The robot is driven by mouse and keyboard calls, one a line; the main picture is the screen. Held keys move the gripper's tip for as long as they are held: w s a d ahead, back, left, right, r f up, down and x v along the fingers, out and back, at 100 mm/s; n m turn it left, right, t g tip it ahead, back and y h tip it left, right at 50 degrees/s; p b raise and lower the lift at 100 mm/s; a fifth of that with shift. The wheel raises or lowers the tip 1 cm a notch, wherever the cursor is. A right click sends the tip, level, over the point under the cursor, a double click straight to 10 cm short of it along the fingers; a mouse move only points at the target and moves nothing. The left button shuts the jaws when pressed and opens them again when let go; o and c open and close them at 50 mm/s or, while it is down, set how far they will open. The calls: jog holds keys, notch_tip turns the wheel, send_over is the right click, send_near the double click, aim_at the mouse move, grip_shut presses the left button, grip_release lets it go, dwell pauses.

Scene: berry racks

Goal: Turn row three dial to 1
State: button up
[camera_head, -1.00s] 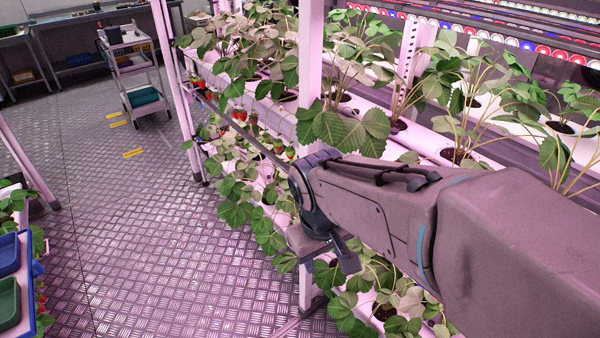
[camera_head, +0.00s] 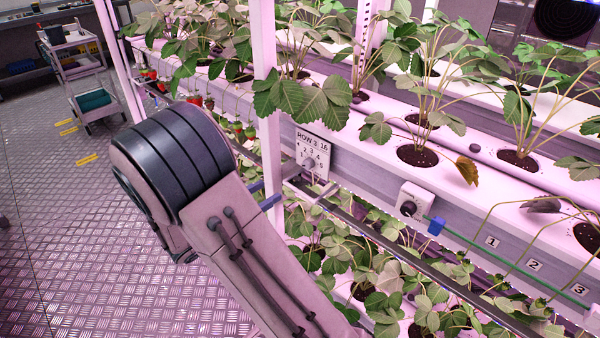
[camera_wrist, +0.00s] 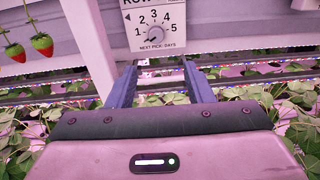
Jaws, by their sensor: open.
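The row three dial plate (camera_head: 313,146) is a white card marked "ROW 3" with numbers 1 to 5, on the front of the rack's gutter. In the wrist view the plate (camera_wrist: 174,17) is cut off at the top and reads "NEXT PICK: DAYS". The knob (camera_wrist: 154,34) stands out there; which number it points at I cannot tell. My gripper (camera_head: 272,192) is open, its blue fingers short of the plate and a little below it. In the wrist view my empty gripper (camera_wrist: 159,66) has the knob above its gap.
A white rack post (camera_head: 268,130) stands just left of the plate, close to my fingers. Ripe strawberries (camera_wrist: 42,43) hang left of it. A rail (camera_head: 350,212) runs below the plate. A white box with a black knob (camera_head: 408,208) is farther right. Leaves fill the tier below.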

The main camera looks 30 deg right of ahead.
aim_at(306, 165)
jog(key=x, duration=1.3)
jog(key=shift+w+d+r, duration=0.1)
jog(key=shift+w+d, duration=0.1)
jog(key=shift+w, duration=0.2)
jog(key=shift+c, duration=0.4)
jog(key=c, duration=0.9)
